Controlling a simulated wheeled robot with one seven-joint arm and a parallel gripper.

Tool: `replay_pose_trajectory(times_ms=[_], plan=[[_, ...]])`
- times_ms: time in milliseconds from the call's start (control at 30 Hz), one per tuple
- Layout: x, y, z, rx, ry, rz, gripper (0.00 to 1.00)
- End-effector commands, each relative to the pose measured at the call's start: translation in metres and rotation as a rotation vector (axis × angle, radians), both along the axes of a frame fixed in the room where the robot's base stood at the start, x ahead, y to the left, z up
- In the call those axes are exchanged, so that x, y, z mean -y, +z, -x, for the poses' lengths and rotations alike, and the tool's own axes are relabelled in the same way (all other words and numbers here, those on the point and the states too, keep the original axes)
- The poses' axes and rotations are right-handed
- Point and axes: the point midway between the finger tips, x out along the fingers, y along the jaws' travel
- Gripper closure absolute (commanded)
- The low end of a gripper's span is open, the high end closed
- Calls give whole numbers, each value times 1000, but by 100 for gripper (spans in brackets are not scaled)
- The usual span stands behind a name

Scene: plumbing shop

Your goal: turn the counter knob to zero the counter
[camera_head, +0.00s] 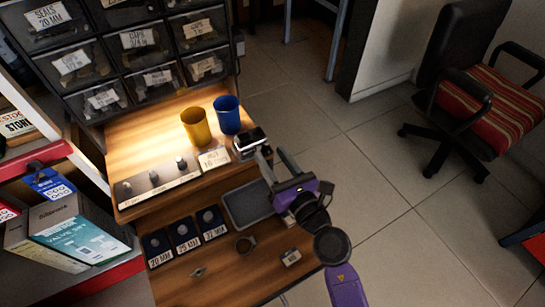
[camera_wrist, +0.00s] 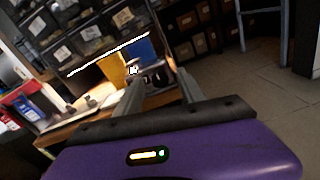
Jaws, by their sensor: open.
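The counter (camera_head: 248,142) is a small dark and silver box on the right edge of the upper wooden shelf, beside the blue cup. In the wrist view the counter (camera_wrist: 154,78) shows between my fingers, partly covered by them. Its knob is too small to make out. My gripper (camera_head: 271,155), on a purple wrist, is open and empty. Its fingertips are close to the counter's right side in the head view; I cannot tell whether they touch it. My gripper (camera_wrist: 160,77) also shows in the wrist view, pointing toward the counter.
A yellow cup (camera_head: 196,127) and a blue cup (camera_head: 228,115) stand just left of the counter. A paper label (camera_head: 214,158) sits in front. A grey tray (camera_head: 246,204) lies on the lower shelf. Labelled drawers (camera_head: 145,45) rise behind.

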Motion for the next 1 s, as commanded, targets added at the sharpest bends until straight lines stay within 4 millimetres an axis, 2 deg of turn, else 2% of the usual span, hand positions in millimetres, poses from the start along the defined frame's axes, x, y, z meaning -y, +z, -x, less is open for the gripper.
replay_pose_trajectory(times_ms=[333,567,1000], plan=[[-3,0,-4,-1,0,0,54],[-2,0,-4,-1,0,0,99],[-2,1,-4,-36,-1,-51,100]])
